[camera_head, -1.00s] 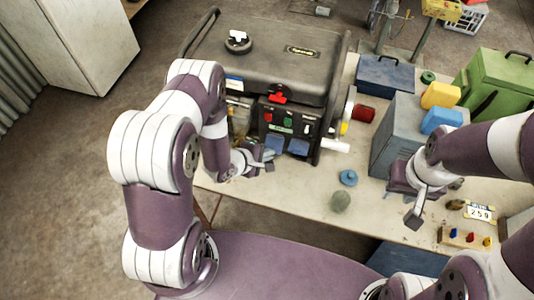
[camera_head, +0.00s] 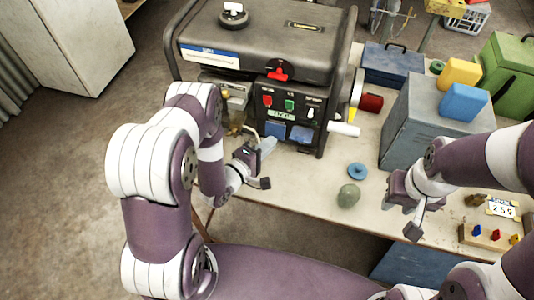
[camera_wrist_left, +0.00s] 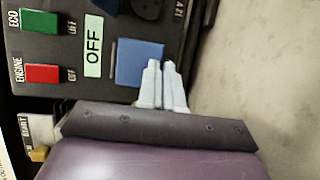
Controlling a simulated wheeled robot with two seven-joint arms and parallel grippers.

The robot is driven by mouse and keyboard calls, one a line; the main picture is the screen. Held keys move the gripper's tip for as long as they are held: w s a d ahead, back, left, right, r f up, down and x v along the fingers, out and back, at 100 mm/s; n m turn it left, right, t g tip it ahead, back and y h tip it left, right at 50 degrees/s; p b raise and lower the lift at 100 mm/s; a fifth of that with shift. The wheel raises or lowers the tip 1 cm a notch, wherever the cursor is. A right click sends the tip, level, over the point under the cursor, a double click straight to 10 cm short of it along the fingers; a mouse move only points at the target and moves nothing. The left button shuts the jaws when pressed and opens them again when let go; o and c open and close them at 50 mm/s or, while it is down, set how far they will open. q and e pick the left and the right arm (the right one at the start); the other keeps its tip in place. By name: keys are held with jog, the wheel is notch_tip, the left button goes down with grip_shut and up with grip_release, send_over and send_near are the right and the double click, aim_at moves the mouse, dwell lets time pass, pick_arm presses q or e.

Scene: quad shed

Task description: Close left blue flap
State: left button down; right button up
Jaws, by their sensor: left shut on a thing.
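The left blue flap (camera_head: 275,130) is on the front panel of the dark generator (camera_head: 265,50). In the left wrist view the flap (camera_wrist_left: 140,62) looks flat against the panel, below the OFF label. My left gripper (camera_head: 268,146) is at its lower edge. In the left wrist view the two grey fingers (camera_wrist_left: 163,68) are close together and overlap that edge, hiding whatever is between them. The right blue flap (camera_head: 302,135) is beside it and looks tilted out, with a dark socket by it in the wrist view. My right gripper (camera_head: 408,210) hangs over the table; its fingers are unclear.
On the table (camera_head: 300,185) are a blue disc (camera_head: 357,170), a greenish round thing (camera_head: 348,195) and a grey-blue cabinet (camera_head: 425,120) at right. A white cylinder (camera_head: 343,129) sticks out from the generator's right side. The table front is fairly clear.

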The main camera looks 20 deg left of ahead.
pick_arm(q)
jog(key=shift+w+f+m+t+h+b, duration=0.4)
jog(key=shift+t+b, duration=0.5)
jog(key=shift+b, duration=0.65)
jog(key=shift+f, duration=0.15)
jog(key=c, duration=1.4)
grip_release()
jog(key=shift+o, duration=0.5)
jog(key=shift+a, duration=0.1)
jog(key=b+v, duration=0.1)
jog(key=v, duration=1)
jog(key=shift+s+a, duration=0.2)
jog(key=shift+s, duration=0.05)
jog(key=shift+s+a, duration=0.1)
jog(key=shift+s, duration=0.4)
